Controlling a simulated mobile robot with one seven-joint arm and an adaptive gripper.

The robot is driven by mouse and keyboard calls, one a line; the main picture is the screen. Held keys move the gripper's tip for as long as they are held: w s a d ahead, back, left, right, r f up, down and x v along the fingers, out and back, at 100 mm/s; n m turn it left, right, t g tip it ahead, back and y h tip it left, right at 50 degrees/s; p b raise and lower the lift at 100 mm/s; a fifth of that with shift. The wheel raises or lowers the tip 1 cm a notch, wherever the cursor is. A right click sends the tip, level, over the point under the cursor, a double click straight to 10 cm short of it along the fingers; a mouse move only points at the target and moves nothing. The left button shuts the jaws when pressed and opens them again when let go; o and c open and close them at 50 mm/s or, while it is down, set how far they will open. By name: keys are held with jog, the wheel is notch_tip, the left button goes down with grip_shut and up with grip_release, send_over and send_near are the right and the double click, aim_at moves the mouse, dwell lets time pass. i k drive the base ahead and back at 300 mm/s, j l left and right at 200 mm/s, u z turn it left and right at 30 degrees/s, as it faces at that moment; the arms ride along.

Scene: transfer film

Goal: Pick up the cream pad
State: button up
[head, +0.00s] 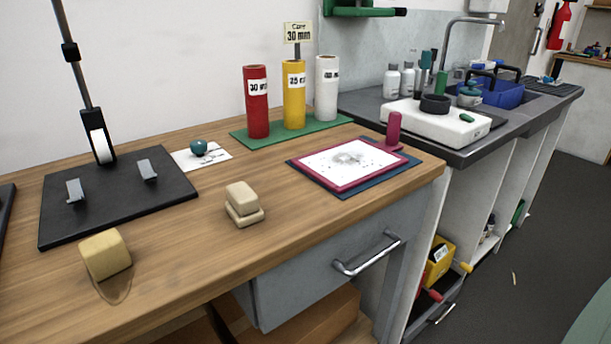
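A cream pad (243,199) sits near the middle of the wooden bench. It looks like two rounded blocks, one on top of the other; I cannot tell whether they are one piece. A yellower, tan block (106,254) sits to its left, nearer the bench's front edge, with a brownish patch beside its base. My gripper is not in view.
A black board (115,215) with two metal clips lies at the left. Red (256,102), yellow (294,94) and white (327,88) cylinders stand on a green mat behind. A pink-framed sheet (347,160) lies right. Bare wood surrounds the cream pad. A grey drawer (320,273) is below.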

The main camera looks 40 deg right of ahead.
aim_at(242, 204)
jog(key=k+j+z, duration=0.2)
jog(key=j+z, duration=0.2)
jog(key=k+j+z, duration=0.25)
jog(key=j+z, duration=0.15)
jog(key=j, duration=0.15)
jog(key=k+j+z, duration=0.4)
jog(key=i, duration=1.05)
